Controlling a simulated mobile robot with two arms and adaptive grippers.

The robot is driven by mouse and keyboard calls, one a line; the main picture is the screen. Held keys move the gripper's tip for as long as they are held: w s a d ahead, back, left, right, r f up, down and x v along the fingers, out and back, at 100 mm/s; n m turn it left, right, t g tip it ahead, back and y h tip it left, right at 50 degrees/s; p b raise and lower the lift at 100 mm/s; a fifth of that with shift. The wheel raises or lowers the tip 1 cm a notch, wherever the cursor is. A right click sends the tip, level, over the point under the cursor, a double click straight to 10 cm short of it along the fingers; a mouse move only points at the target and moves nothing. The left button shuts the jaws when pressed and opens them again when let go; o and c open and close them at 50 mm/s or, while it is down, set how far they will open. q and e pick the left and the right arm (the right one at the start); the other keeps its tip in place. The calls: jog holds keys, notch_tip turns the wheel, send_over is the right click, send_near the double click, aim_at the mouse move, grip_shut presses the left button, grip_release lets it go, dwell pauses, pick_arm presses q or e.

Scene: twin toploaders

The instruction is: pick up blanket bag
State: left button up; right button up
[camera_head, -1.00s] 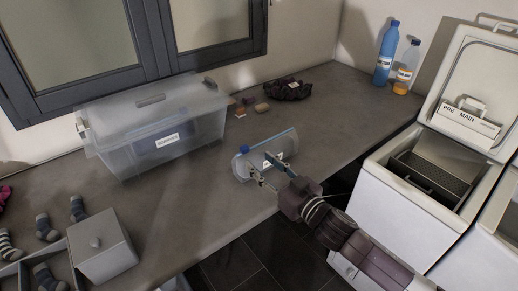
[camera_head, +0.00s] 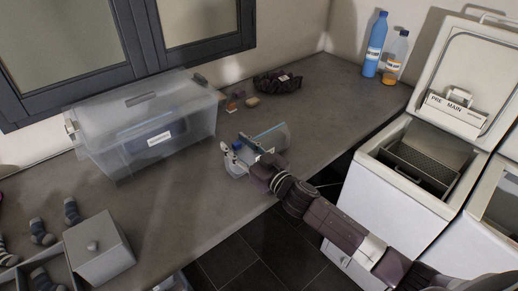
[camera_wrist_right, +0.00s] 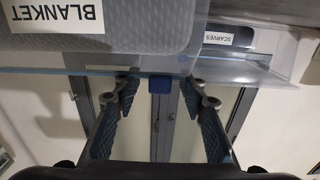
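The blanket bag (camera_head: 277,137) is a clear bag with blue edging, lying near the counter's front edge. In the right wrist view the bag (camera_wrist_right: 130,25) fills the upper left, with a BLANKET label on grey padded contents. My right gripper (camera_head: 243,152) is over the bag in the head view and hides much of it. In the wrist view the right gripper (camera_wrist_right: 160,85) is open, its fingers spread to either side of a small blue tab (camera_wrist_right: 160,86) on the bag's edge. I cannot tell whether a finger touches the bag. My left gripper is not in view.
A clear lidded bin (camera_head: 180,129) stands left on the counter (camera_head: 190,205). A dark bundle (camera_head: 277,83) and small blocks lie behind the bag. Blue (camera_head: 375,45) and orange (camera_head: 393,60) bottles stand at the back. An open toploader (camera_head: 388,190) is right. A grey box (camera_head: 100,255) and socks are front left.

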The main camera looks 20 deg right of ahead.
grip_shut()
jog(key=shift+r, duration=0.2)
dwell(0.6)
